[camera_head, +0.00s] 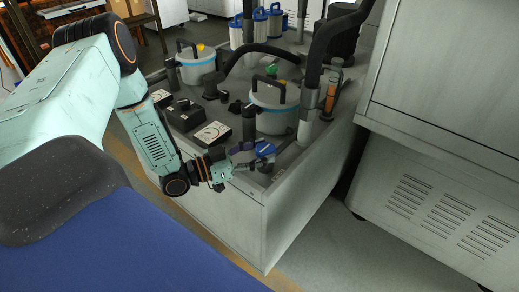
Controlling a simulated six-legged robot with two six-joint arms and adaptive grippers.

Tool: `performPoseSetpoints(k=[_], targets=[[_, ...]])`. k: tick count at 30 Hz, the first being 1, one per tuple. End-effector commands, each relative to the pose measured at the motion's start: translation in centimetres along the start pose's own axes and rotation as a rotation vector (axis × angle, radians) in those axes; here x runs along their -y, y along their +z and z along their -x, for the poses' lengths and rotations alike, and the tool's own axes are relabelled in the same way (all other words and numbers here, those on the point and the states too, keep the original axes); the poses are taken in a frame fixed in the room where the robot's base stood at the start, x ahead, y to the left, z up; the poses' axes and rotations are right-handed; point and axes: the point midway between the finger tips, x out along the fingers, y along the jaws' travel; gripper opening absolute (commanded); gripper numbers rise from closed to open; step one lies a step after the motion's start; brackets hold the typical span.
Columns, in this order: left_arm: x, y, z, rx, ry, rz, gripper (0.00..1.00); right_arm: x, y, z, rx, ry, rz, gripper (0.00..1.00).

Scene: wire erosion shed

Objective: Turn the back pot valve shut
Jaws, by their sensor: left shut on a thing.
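My left gripper (256,160) reaches in from the left, low over the front corner of the grey cabinet top. It is shut on a blue handle (265,149), which looks like a valve lever; the jaws partly hide it. Two pale pots with blue bands and black handles stand on the same top. The farther pot (196,71) has a yellow knob and stands at the back left. I cannot tell which pot the blue handle serves. My right gripper is not in view.
Black boxes (186,114) lie left of the nearer pot. A thick dark hose (262,49) arches behind it, and a vertical pipe (308,115) stands to its right. Blue-white canisters (260,22) stand at the back. A large grey machine (455,70) bounds the right side.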

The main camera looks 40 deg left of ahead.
Motion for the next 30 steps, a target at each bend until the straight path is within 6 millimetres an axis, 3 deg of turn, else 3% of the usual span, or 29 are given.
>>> performPoseSetpoints(k=[8, 9, 17, 30], targets=[[0.09, -0.05, -0.03, -0.002, 0.006, -0.002, 0.16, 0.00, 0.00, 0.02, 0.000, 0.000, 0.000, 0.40], [0.09, -0.05, -0.03, -0.002, 0.006, -0.002, 0.49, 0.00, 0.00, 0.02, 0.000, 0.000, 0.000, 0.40], [0.08, -0.01, -0.01, -0.001, 0.005, -0.001, 0.71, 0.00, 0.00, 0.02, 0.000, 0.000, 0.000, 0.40], [0.15, 0.00, 0.72, 0.000, 0.003, 0.001, 0.71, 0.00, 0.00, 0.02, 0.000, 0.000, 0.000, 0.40]])
